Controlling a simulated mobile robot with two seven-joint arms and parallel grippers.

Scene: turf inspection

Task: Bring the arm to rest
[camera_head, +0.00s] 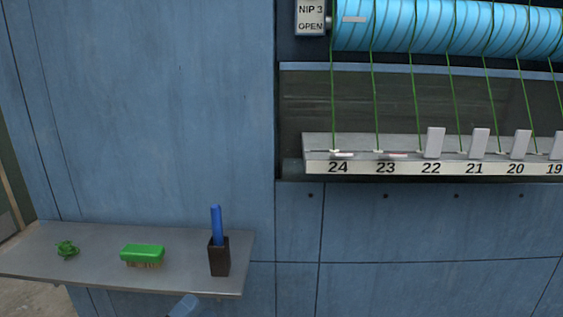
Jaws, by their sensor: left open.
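Most of the gripper and the arm is out of frame. My right gripper is not in view.
On the shelf are a green tangled clump (67,249), a green-backed brush (142,254) and a dark holder (219,257) with a blue stick (216,224) upright in it. At right, green yarns run from a blue roller (450,27) to a numbered ledge (390,168) with several pale tabs.

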